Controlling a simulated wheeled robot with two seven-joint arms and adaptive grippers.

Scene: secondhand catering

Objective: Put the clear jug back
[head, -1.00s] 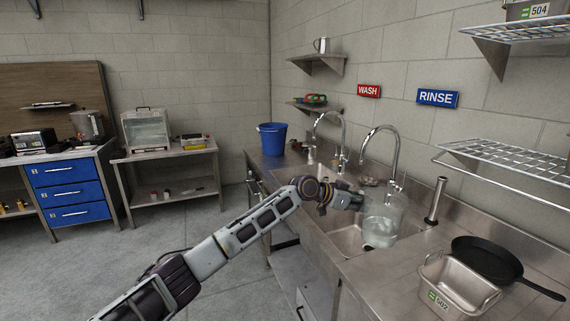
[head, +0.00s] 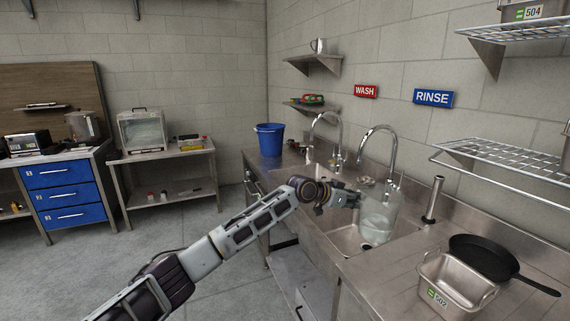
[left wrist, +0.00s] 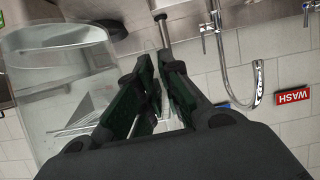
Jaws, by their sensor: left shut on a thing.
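The clear jug (head: 378,222) is see-through and hangs over the sink by the tall taps, tilted a little. It also shows large at the left of the left wrist view (left wrist: 50,85). My left gripper (head: 356,198) is at the jug's left side and is shut on it. In the left wrist view its dark green fingers (left wrist: 157,95) are close together beside the jug wall; the exact grip spot is hidden. My right gripper is in neither view.
A black pan (head: 484,257) and a steel bin marked 502 (head: 458,283) stand on the counter at the right. Wire shelves (head: 500,155) jut from the right wall. A blue bucket (head: 270,139) stands at the far end.

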